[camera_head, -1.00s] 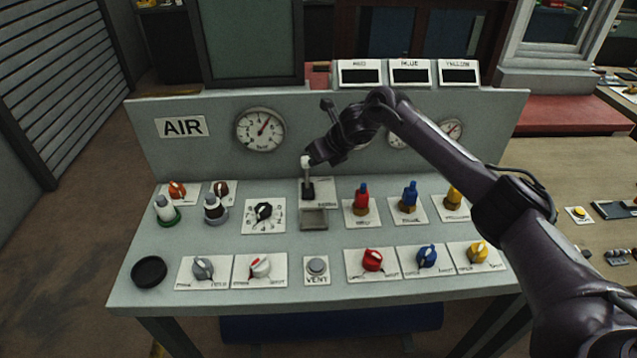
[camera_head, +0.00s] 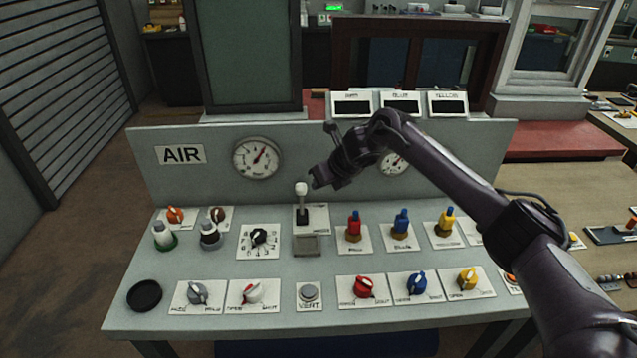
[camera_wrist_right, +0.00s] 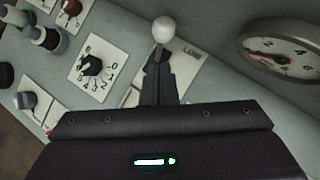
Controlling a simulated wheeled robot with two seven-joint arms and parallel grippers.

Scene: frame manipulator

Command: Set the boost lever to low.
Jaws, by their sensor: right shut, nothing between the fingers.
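The boost lever (camera_head: 301,203) has a white ball knob on a grey shaft and rises from a black base on a white plate in the middle of the console. It stands nearly upright in the head view. My right gripper (camera_head: 314,178) is just right of the knob. In the right wrist view the white knob (camera_wrist_right: 162,29) shows just beyond the tips of the fingers (camera_wrist_right: 159,72), which are close together with nothing held. I cannot tell whether they touch the lever. The plate's label is too small to read. My left gripper is out of view.
Around the lever are a black dial (camera_head: 259,237), the VENT button (camera_head: 309,292), red (camera_head: 353,226) and blue (camera_head: 401,223) valves, and several knobs along the front. The AIR panel with a gauge (camera_head: 256,158) rises behind. My right arm crosses above the console's right side.

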